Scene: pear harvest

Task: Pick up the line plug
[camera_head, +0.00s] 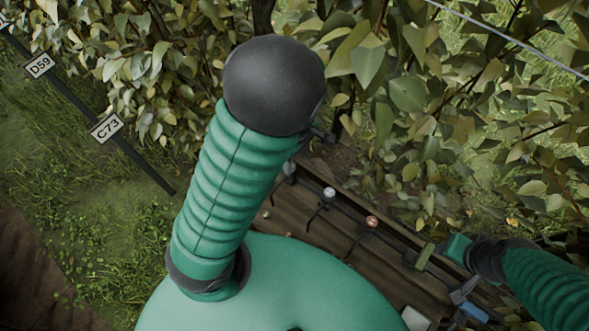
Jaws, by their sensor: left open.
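A dark rail on a brown wooden box carries several small fittings. They include a pale round-topped one (328,193), a copper-topped one (371,221) and a green one (425,256). I cannot tell which of them is the line plug. My left arm, green and ribbed with a black ball joint, fills the middle of the view. My left gripper (307,151) shows only as small dark parts below and right of that joint, open, near the rail's upper end. My right arm comes in from the right; its dark end is near the rail's lower end, and its fingers are not distinguishable.
The wooden box (316,222) lies behind my green body, with tiny bits on it. A blue piece (474,312) is at its lower right. Leafy branches (410,95) crowd the top and right. A dark bar with D59 (39,66) and C73 (106,127) labels crosses the left.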

